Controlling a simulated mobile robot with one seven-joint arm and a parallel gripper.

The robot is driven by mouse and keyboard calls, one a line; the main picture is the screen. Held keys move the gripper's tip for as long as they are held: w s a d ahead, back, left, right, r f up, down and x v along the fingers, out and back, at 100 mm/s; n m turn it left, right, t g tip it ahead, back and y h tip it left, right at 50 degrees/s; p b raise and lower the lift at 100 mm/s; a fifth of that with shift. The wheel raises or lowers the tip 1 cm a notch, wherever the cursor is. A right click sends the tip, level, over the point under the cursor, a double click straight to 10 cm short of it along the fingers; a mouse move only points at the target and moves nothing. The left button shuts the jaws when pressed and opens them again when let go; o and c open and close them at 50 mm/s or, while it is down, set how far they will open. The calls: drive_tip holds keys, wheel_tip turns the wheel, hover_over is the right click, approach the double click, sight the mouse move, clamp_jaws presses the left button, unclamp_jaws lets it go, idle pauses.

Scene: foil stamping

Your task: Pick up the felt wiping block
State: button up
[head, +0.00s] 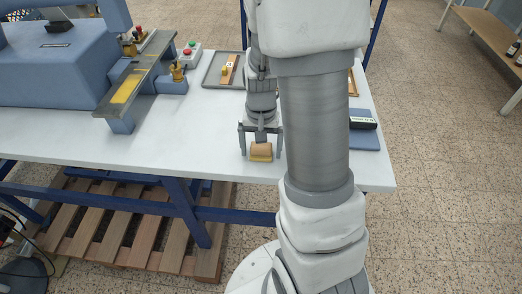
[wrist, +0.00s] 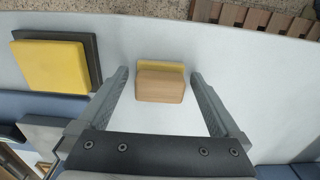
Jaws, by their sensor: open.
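The felt wiping block (head: 261,151) stands on the white table near its front edge, a small block with a wooden upper part and a yellow layer along one side. In the wrist view the block (wrist: 160,84) lies between and slightly beyond my open fingers, with a gap on both sides. My gripper (head: 261,143) is open and empty, pointing down over the block. It also shows in the wrist view (wrist: 160,85). Whether the fingertips touch the table cannot be told.
A blue press (head: 55,65) stands at the left of the table (head: 190,135). A grey tray (head: 208,75) lies behind my gripper. A blue pad with a black item (head: 363,123) is at the right. The wrist view shows a yellow pad (wrist: 48,66) on a dark base.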

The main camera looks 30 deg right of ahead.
sight(261, 146)
drive_tip(key=shift+f, duration=0.1)
drive_tip(key=c, duration=1.5)
drive_tip(key=shift+o, duration=0.2)
drive_tip(key=shift+r, duration=0.7)
wheel_tip(261, 146, up, 3)
drive_tip(key=shift+w+r+p, duration=0.1)
drive_tip(key=shift+p, duration=0.2)
drive_tip(key=s+d+r, duration=0.6)
drive_tip(key=s+d, duration=0.2)
drive_tip(key=shift+s+r, duration=0.2)
drive_tip(key=shift+s, duration=0.15)
drive_tip(key=o, duration=1)
drive_tip(key=c, duration=0.7)
